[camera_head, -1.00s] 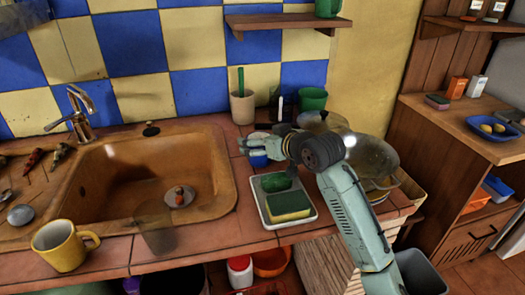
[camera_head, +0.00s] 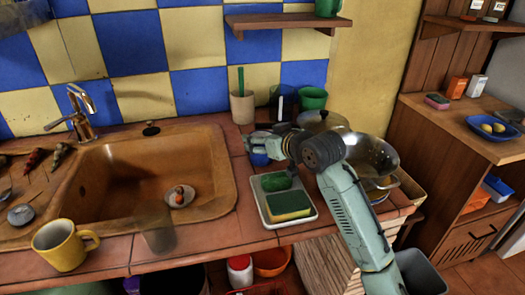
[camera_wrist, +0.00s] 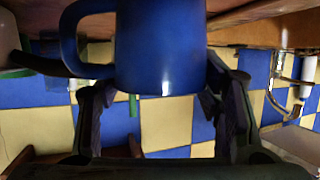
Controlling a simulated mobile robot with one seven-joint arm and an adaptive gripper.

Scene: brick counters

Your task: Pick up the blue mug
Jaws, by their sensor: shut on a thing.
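The blue mug (camera_head: 259,159) is on the tiled counter just right of the sink and behind the sponge tray. It is partly hidden by my gripper (camera_head: 262,146), which is shut on it from the right side. In the wrist view the mug (camera_wrist: 160,50) is large and upside down at the top middle, with its handle to the left. The dark fingers of my gripper (camera_wrist: 160,97) stand on both sides of its body. I cannot tell whether the mug is clear of the counter.
A white tray (camera_head: 264,218) with a green object and a sponge (camera_head: 289,206) lies in front. A cream cup (camera_head: 242,108) and a green cup (camera_head: 313,98) stand behind. The sink (camera_head: 105,215) and yellow mug (camera_head: 62,246) are left.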

